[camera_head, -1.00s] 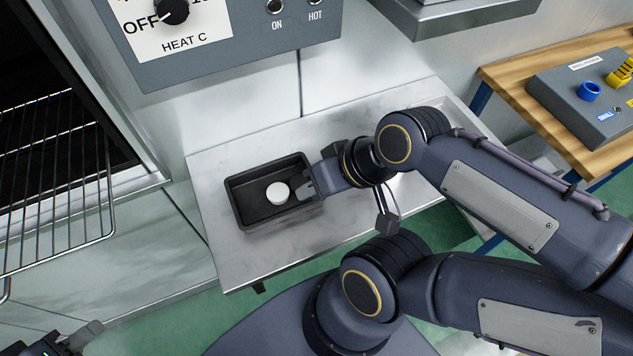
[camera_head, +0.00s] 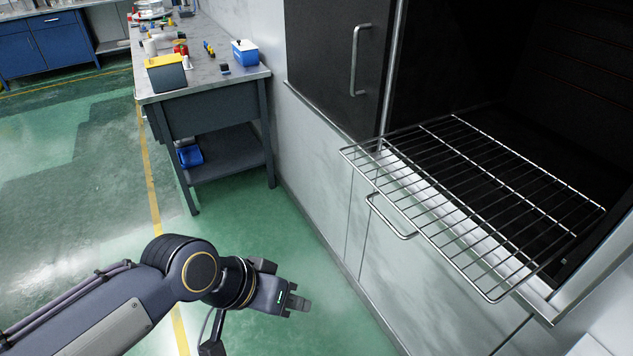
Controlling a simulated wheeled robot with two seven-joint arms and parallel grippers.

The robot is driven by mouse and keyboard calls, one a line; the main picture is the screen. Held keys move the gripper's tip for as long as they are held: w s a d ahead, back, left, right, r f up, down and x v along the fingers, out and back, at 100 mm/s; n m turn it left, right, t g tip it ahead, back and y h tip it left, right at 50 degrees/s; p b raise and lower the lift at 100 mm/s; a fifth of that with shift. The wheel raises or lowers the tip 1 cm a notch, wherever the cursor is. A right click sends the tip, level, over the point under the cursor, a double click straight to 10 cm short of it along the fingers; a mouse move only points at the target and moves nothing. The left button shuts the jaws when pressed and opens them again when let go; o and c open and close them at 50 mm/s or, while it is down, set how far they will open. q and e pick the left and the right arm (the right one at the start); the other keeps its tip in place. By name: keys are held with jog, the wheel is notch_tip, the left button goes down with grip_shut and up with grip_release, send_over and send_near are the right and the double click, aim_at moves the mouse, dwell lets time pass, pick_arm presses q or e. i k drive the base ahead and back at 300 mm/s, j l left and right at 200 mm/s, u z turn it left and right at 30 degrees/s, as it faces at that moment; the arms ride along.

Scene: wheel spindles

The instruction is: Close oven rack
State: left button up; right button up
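The oven rack (camera_head: 470,190) is a silver wire grid in the right half of the head view. It is slid partly out of the dark oven opening (camera_head: 560,90), and its front edge hangs out past the oven front. My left gripper (camera_head: 297,302) is at the lower middle of the view, over the green floor, to the left of the rack and apart from it. It holds nothing that I can see, and the gap between its fingers is too small to judge. My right gripper is out of view.
A dark oven door (camera_head: 335,55) with a bar handle stands to the left of the opening. A silver handle (camera_head: 390,217) sticks out of the cabinet front below the rack. A workbench (camera_head: 205,75) with small objects stands at the upper left. The floor between is clear.

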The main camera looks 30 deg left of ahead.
aim_at(418, 231)
jog(key=j+u, duration=0.3)
jog(key=u, duration=0.15)
jog(key=i+j+u, duration=0.15)
jog(key=u, duration=0.2)
jog(key=i+j+u, duration=0.15)
jog(key=u, duration=0.25)
jog(key=i, duration=0.05)
